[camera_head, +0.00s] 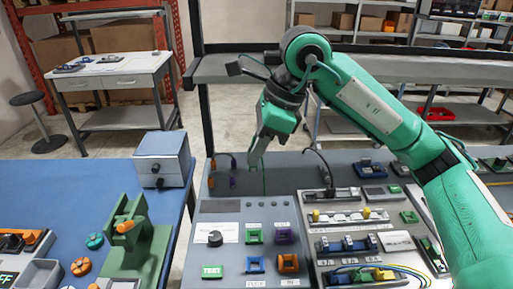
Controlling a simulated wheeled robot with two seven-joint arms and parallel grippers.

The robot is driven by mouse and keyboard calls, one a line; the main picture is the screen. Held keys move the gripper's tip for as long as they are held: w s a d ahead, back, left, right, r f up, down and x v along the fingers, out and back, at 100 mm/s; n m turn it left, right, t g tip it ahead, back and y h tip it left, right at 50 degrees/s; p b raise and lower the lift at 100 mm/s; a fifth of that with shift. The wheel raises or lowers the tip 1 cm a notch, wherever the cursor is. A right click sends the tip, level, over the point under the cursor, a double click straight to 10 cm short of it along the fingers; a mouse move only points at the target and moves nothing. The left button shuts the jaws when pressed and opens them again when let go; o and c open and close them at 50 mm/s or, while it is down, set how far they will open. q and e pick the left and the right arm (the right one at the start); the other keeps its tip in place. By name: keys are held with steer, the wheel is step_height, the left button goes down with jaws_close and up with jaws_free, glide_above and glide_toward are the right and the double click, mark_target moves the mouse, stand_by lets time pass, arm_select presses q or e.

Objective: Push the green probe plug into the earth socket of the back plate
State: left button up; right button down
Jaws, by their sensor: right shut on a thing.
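My right gripper (254,157) reaches in from the right on the green arm and points down over the back plate (283,172). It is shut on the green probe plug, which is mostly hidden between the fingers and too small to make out. A thin green cable (264,182) hangs just beside the fingertips. I cannot tell which hole of the grey back plate is the earth socket, nor whether the plug touches the plate. My left gripper is not in view.
Orange (212,165) and purple (232,182) plugs with dark cables stand at the plate's left. In front is a control panel (205,257) with a black knob (215,238) and coloured square frames. A grey box (162,158) stands on the blue table to the left.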

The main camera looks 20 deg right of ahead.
steer(key=shift+r, duration=0.1)
steer(key=shift+r+p, duration=0.65)
steer(key=shift+r, duration=0.8)
steer(key=shift+f, duration=0.1)
